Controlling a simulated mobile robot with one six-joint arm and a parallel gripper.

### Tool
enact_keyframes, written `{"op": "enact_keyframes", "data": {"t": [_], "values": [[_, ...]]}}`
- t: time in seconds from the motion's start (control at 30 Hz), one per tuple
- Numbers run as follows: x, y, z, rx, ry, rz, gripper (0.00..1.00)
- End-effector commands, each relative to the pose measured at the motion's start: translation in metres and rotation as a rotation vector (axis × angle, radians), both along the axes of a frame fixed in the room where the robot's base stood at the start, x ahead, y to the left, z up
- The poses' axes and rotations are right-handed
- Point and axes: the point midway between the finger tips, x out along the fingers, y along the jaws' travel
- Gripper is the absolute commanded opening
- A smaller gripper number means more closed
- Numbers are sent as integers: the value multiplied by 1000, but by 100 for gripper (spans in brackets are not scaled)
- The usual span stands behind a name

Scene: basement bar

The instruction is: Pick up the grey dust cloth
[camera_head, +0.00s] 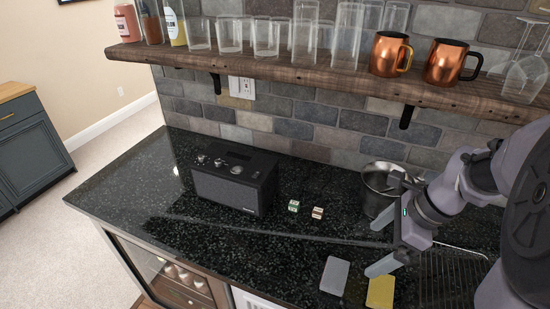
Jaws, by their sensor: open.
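A flat light-grey rectangular piece, which looks like the grey dust cloth (335,275), lies on the black speckled counter (280,245) near its front edge. My gripper (377,242) is at the right, behind and to the right of the grey piece. Its two pale fingers are spread apart with nothing visible between them. The gripper is apart from the grey piece in the picture; its exact height above the counter is hard to tell.
A yellow piece (381,291) lies right of the grey one. A metal pot (380,186), two small blocks (293,206) (317,212) and a black radio (232,183) stand behind. A wire rack (455,275) is at right. A wooden shelf (290,75) with glasses and copper mugs overhangs the counter.

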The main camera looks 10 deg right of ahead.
Motion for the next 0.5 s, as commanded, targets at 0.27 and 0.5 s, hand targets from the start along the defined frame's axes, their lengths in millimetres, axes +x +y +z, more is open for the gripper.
{"op": "enact_keyframes", "data": {"t": [0.27,0.5], "values": [[13,15,-72,24,20,-43,100],[24,31,-116,20,17,-42,100]]}}
